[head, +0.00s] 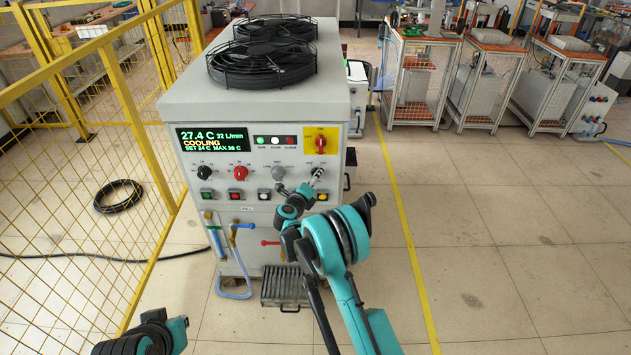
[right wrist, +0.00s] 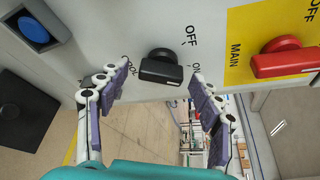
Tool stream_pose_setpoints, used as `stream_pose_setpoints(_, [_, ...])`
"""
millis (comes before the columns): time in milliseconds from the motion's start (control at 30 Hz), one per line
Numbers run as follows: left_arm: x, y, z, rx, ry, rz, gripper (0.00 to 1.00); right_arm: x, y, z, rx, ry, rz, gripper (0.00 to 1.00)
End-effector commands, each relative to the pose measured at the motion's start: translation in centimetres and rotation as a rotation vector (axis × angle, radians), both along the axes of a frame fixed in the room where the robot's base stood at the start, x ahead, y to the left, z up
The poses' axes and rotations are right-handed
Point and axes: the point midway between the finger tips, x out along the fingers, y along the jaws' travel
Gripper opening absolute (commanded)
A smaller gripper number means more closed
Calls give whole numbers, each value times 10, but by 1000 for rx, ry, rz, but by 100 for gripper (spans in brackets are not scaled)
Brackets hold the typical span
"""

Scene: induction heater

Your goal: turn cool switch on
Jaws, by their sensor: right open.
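The cool switch (right wrist: 162,68) is a black rotary knob with a bar handle, with OFF and ON lettering beside it and a partly covered COOL label. In the head view its place is at the right end of the heater's (head: 178,110) knob row, partly covered by my right gripper (head: 315,178). In the right wrist view my right gripper (right wrist: 160,88) is open, with one finger on each side of the knob and gaps visible between them. The display (head: 212,138) reads 27.4 C and COOLING. Part of my left arm shows at bottom left; its gripper is out of view.
The red main switch (head: 320,141) on its yellow plate is just above the cool switch. A blue push button (right wrist: 38,31) is on the panel too. A yellow fence (head: 110,75) stands left. Open floor lies right, with carts (head: 488,85) behind.

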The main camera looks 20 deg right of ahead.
Motion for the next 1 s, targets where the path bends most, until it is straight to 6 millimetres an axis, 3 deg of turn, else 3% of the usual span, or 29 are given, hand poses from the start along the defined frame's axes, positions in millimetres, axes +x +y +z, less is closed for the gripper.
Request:
stream_pose_setpoints(333, [0,0,-1,0,0,0,0,5,-3,0,0,0,1,66])
stream_pose_setpoints(500, [0,0,-1,0,0,0,0,5,-3,0,0,0,1,21])
stream_pose_setpoints(533, [0,0,-1,0,0,0,0,5,-3,0,0,0,1,16])
stream_pose_setpoints(733, [0,0,-8,0,0,0,0,5,-3,-3,-40,12,1,16])
stream_pose_setpoints(1000, [0,0,-35,0,0,0,0,5,-3,-6,-310,89,1,16])
